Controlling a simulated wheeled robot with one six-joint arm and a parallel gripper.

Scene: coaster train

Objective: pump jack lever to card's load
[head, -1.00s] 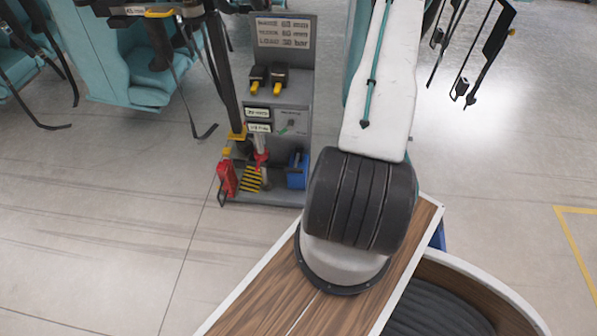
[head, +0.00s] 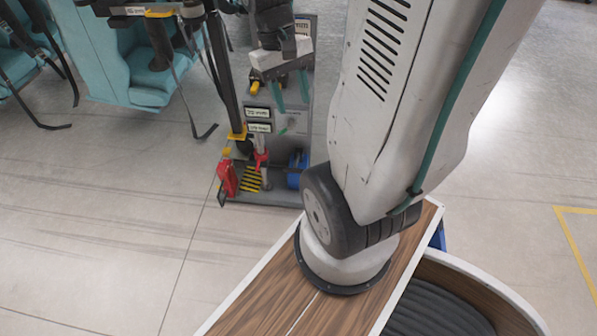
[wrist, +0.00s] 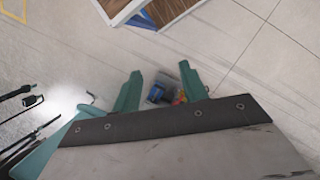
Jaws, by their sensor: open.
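My gripper (head: 290,93) hangs in front of the upper part of a grey tool stand (head: 296,133), its teal fingers apart and pointing down, with nothing between them in the head view. The card at the stand's top (head: 304,27) is mostly hidden behind my gripper. Low on the stand is a red and grey upright part (head: 262,162), which may be the jack; I cannot make out its lever. In the wrist view my gripper (wrist: 160,90) is open, with small blue (wrist: 155,92) and red-yellow (wrist: 180,96) items beyond the fingertips.
A red container (head: 228,178) and a blue item (head: 297,170) flank the stand's base. A black post (head: 222,75) rises at its left. Teal seats (head: 130,60) hang at the left. My wood-topped base (head: 290,295) fills the front. The floor at left is clear.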

